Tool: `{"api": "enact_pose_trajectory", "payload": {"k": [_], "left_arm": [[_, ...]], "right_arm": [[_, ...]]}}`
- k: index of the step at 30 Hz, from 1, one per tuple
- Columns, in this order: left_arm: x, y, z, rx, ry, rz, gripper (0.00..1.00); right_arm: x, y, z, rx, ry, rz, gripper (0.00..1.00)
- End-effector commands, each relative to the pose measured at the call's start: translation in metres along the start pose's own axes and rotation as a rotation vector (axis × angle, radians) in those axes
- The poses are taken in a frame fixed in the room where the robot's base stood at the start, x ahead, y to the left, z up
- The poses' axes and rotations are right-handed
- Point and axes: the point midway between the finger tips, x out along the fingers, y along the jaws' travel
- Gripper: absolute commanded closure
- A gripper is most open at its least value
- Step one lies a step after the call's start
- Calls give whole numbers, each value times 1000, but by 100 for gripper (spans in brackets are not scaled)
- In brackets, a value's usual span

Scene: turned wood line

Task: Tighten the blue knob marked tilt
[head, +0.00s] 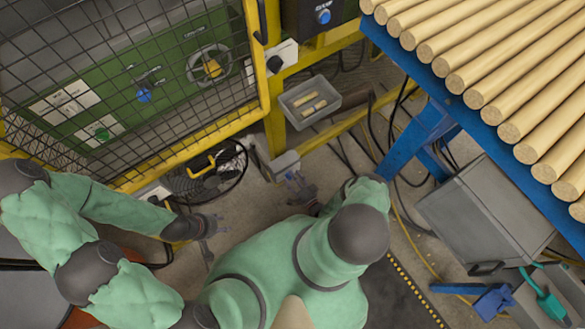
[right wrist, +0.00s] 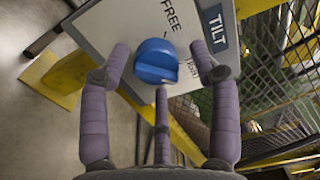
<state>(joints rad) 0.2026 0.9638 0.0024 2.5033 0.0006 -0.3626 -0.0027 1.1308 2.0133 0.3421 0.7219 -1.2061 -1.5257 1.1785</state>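The blue knob (right wrist: 156,62) sits on a pale panel (right wrist: 110,28) in the right wrist view. The panel has the printed words FREE and TIGHT, and a dark label (right wrist: 210,27) reading TILT. The knob has a raised grip bar. My right gripper (right wrist: 160,60) is open, with its fingers spread around the knob; I see no clear contact. In the head view my right gripper (head: 300,188) is by a small grey box (head: 283,163) at the yellow frame, and the knob cannot be made out there. My left gripper (head: 210,238) appears open and empty, low beside the cage.
A yellow mesh cage (head: 262,60) stands at left, with another blue knob (head: 144,95) behind it. A dark box (head: 310,16) carries another blue knob (head: 323,16). A grey tray (head: 310,101) holds wooden pieces. Cables cross the floor. A blue-framed rack of dowels (head: 500,70) is at right.

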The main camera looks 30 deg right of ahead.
Motion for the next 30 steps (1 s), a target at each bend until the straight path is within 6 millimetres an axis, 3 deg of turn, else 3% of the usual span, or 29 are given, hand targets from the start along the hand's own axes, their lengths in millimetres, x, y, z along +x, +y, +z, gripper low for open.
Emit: {"api": "enact_pose_trajectory", "payload": {"k": [11, 30], "left_arm": [[0, 0, 0, 0, 0, 0, 60], [0, 0, 0, 0, 0, 0, 60]], "right_arm": [[-7, 1, 3, 6, -1, 4, 36], [-103, 1, 2, 4, 2, 4, 36]]}}
